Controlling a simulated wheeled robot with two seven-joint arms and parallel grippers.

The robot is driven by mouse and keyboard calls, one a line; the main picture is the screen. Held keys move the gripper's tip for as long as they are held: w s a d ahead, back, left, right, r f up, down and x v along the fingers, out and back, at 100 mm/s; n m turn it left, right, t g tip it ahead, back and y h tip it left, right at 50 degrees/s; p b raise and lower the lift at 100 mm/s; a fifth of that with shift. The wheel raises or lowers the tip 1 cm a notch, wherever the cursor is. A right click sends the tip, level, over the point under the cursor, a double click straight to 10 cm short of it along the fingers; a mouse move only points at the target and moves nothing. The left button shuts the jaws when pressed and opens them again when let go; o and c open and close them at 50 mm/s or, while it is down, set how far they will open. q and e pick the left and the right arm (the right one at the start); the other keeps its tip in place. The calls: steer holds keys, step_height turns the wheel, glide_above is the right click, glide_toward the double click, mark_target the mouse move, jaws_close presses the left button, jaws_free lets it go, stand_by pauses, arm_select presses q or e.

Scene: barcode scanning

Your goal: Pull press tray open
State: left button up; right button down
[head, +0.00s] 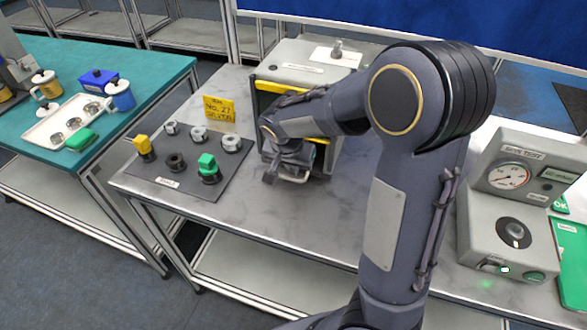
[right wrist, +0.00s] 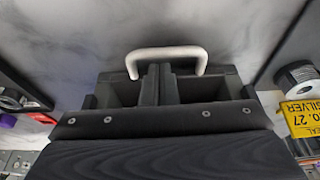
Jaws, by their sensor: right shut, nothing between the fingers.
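The press (head: 300,66) is a grey box with a yellow-and-black edged front opening, at the back of the grey table. A pale U-shaped handle (head: 294,179) shows low at its front. The press tray itself is mostly hidden behind my right arm and gripper, so I cannot tell how far out it is. My right gripper (head: 271,177) is at the handle, pointing down. In the right wrist view its two dark fingers (right wrist: 159,72) are together with nothing between them, and their tips lie within the outline of the handle (right wrist: 166,52). Contact is unclear. My left gripper is not in view.
Left of the press, a dark mat (head: 176,181) holds several nuts and coloured-top pieces, with a yellow card (head: 220,112) behind. A grey gauge tester (head: 510,205) stands at the right. Bare tabletop (head: 285,222) lies in front of the handle.

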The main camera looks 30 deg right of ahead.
steer(key=shift+w+d+f, duration=0.15)
steer(key=shift+f, duration=0.55)
